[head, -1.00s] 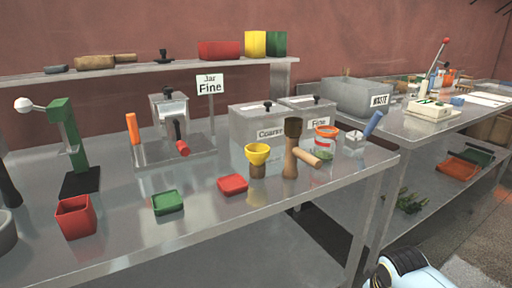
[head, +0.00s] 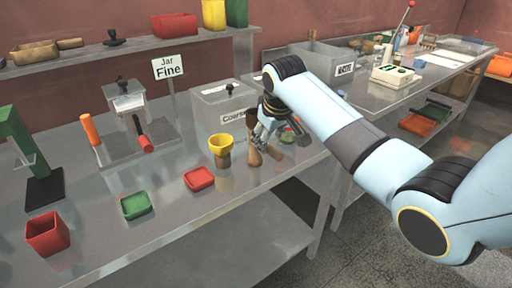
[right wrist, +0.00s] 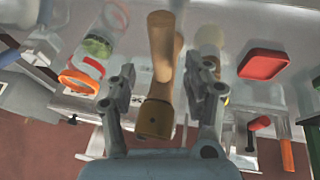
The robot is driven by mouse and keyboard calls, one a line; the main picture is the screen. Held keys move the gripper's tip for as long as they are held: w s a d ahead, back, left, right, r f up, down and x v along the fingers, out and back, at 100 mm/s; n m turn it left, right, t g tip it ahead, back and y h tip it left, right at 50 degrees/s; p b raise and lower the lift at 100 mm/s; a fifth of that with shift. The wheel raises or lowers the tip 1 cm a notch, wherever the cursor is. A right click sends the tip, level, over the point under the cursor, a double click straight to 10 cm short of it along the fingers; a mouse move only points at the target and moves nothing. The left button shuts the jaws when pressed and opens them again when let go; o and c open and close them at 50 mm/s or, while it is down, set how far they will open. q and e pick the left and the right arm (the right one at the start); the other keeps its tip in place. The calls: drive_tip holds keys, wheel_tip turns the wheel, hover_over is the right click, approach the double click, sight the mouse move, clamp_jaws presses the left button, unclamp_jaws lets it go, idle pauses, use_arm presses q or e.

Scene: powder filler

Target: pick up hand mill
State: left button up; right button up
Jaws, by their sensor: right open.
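The hand mill, a tall wooden piece with a darker top, stands on the metal table, and its lower body (head: 254,156) shows below my right gripper (head: 264,124) in the head view. The gripper hides its top there. In the right wrist view the mill's dark end (right wrist: 154,120) and lighter body (right wrist: 163,45) lie between the two fingers of my right gripper (right wrist: 168,72). The fingers are open, one on each side, with gaps to the wood. My left gripper is not in view.
Close by stand a yellow funnel (head: 221,143) on a brown base and a clear jar with an orange ring (right wrist: 80,80). A red tray (head: 199,179) and a green tray (head: 136,205) lie to the left. A grey bin (head: 222,105) stands behind.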

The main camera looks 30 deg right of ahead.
sight(268, 148)
drive_tip(key=x, duration=0.5)
drive_tip(key=shift+s+a+f, duration=0.1)
drive_tip(key=shift+s+a, duration=0.05)
drive_tip(key=shift+s, duration=0.05)
clamp_jaws()
idle(0.3)
